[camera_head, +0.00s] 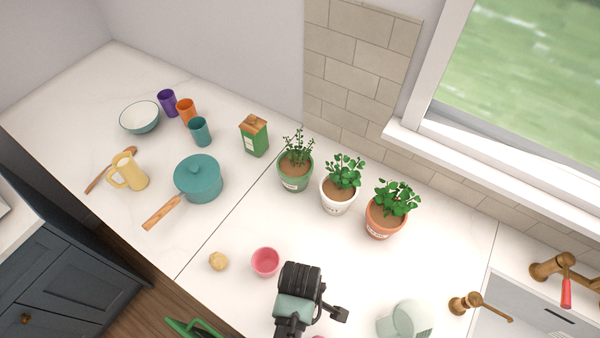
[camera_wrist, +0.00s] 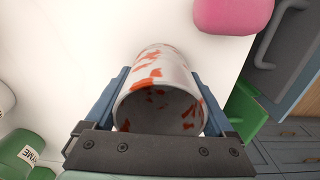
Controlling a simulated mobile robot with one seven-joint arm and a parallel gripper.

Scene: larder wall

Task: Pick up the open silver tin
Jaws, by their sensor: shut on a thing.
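The open silver tin (camera_wrist: 160,95) fills the middle of the wrist view, with torn red label patches on its side and its open mouth toward the camera. My gripper (camera_wrist: 160,78) is shut on it, with one blue-grey finger on each side. Whether the tin touches the counter cannot be told. In the head view my dark wrist (camera_head: 298,290) is at the bottom middle; the tin and fingertips are not clearly visible there.
A pink cup (camera_head: 265,262) and a potato-like lump (camera_head: 218,261) lie left of my wrist. Three potted herbs (camera_head: 340,190) stand behind. A pale green container (camera_head: 404,320) is to the right, near the sink (camera_head: 510,320). The teal pot (camera_head: 198,180) is further left.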

